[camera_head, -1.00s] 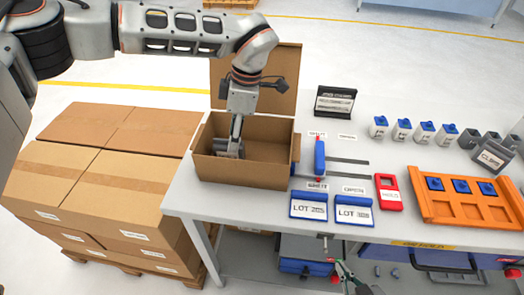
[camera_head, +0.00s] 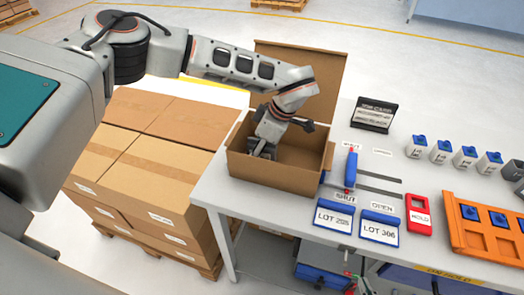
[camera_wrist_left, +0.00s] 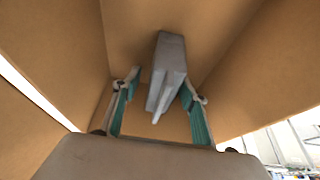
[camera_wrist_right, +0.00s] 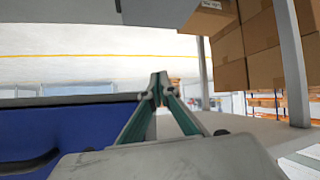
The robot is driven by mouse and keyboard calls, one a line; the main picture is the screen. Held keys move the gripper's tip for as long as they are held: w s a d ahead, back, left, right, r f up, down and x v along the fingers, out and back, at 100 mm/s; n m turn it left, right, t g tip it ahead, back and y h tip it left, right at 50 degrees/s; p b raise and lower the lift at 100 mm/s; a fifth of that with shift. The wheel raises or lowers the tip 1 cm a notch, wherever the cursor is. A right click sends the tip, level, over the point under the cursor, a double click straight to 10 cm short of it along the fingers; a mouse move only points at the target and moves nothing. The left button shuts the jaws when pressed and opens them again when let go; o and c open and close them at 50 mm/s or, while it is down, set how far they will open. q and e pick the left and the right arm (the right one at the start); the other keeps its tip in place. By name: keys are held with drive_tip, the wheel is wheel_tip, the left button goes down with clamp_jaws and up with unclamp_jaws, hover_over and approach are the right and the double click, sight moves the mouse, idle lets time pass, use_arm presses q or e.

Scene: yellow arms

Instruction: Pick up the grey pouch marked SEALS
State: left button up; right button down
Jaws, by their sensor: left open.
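A plain grey object (camera_wrist_left: 167,75), likely the pouch, lies inside the open cardboard box (camera_head: 275,178); no SEALS marking is legible. My left gripper (camera_head: 262,152) reaches down into the box. In the left wrist view its green-padded fingers (camera_wrist_left: 158,100) are open, one on each side of the grey object. The right finger is closer to it than the left; contact cannot be told. In the head view the gripper and box wall hide most of the object. My right gripper (camera_wrist_right: 159,90) is empty, with its fingertips together, low by the table's front.
The box stands at the left end of the table, its walls close around my left gripper. Cartons (camera_head: 150,150) are stacked to the left. LOT pouches (camera_head: 328,216), a red HOLD tag (camera_head: 419,214) and an orange tray (camera_head: 470,238) lie to the right.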

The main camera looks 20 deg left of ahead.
use_arm(q)
drive_tip(key=c, duration=1.2)
